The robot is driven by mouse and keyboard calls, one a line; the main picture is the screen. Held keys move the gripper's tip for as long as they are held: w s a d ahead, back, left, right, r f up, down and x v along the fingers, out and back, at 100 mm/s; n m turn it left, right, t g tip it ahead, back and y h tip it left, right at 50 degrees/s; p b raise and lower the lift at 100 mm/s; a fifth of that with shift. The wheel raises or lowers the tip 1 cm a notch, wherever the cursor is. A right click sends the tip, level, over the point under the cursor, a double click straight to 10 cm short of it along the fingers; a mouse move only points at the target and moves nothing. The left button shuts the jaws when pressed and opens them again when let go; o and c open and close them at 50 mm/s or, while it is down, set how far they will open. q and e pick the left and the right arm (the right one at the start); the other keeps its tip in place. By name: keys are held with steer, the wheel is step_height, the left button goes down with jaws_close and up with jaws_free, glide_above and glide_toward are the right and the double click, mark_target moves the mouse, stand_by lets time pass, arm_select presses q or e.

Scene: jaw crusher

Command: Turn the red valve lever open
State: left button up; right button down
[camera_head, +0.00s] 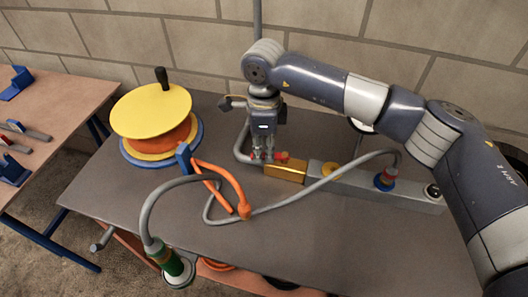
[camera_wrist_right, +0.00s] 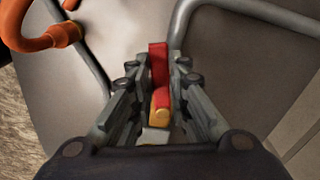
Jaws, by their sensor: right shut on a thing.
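The red valve lever (camera_head: 283,156) shows beside my right gripper at the back middle of the grey table, next to a brass-coloured valve block (camera_head: 287,171). My right gripper (camera_head: 262,157) points down at it and its fingers hide part of the lever. In the right wrist view the red lever (camera_wrist_right: 158,62) runs between the two fingers of the gripper (camera_wrist_right: 159,78), which is shut on it. A small brass-coloured piece (camera_wrist_right: 160,112) shows below the lever there. My left gripper is not in view.
A grey manifold bar (camera_head: 345,184) extends right from the valve, with a grey hose (camera_head: 300,192) looping in front. A yellow-topped reel (camera_head: 150,112) stands left. An orange hooked piece (camera_head: 234,186) lies nearby. A grey pipe bends beside the gripper. The front right tabletop is clear.

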mark_target(264, 154)
steer(key=shift+w, duration=0.1)
stand_by(0.4)
steer(key=c, duration=1.5)
jaws_free()
steer(key=shift+r, duration=0.15)
step_height(264, 154, up, 12)
steer(key=shift+f, duration=0.1)
